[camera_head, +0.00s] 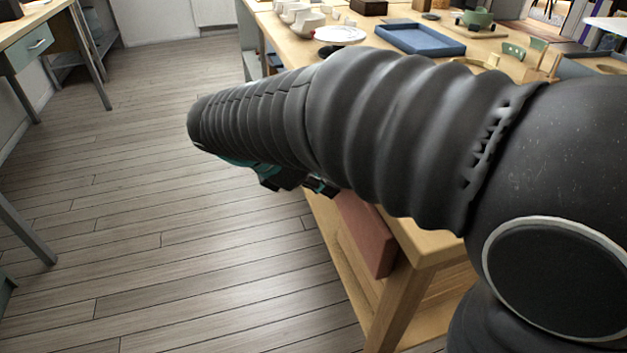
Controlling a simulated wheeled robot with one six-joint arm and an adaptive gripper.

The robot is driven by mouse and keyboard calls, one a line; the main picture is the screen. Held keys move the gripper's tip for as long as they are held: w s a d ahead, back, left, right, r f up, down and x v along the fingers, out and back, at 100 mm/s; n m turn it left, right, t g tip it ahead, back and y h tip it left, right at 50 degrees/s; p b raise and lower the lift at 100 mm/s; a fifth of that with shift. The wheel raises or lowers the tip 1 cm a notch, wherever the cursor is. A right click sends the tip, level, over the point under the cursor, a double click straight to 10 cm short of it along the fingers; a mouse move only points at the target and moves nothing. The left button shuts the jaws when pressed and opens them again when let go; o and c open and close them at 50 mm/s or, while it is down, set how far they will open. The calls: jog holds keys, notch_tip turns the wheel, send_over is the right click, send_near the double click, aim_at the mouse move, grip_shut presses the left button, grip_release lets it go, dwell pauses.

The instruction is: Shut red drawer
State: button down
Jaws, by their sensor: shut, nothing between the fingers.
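The red drawer (367,238) is at the near end of the long wooden table's side, below the tabletop and beside the table's corner leg. Its dull red front shows. My arm hides its top, and I cannot tell how far it stands out. My gripper (320,187) shows only in part under my dark ribbed arm, as black and teal parts. It is shut and empty, close to the far upper end of the red front. I cannot tell whether it touches the drawer.
The wooden table (435,245) carries a blue tray (420,38), a white plate (341,34), white cups and green pieces. Open plank floor (190,250) lies to the left. A desk with a grey-green drawer (33,47) stands at the far left.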

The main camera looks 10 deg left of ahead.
dwell(0.3)
jog(key=d, duration=0.1)
jog(key=w+d, duration=0.1)
jog(key=d+p, duration=0.1)
jog(key=shift+w+d+r, duration=0.1)
jog(key=shift+w+d, duration=0.1)
jog(key=shift+w, duration=0.1)
jog(key=shift+w+d, duration=0.15)
jog(key=shift+d, duration=0.1)
jog(key=shift+a, duration=0.1)
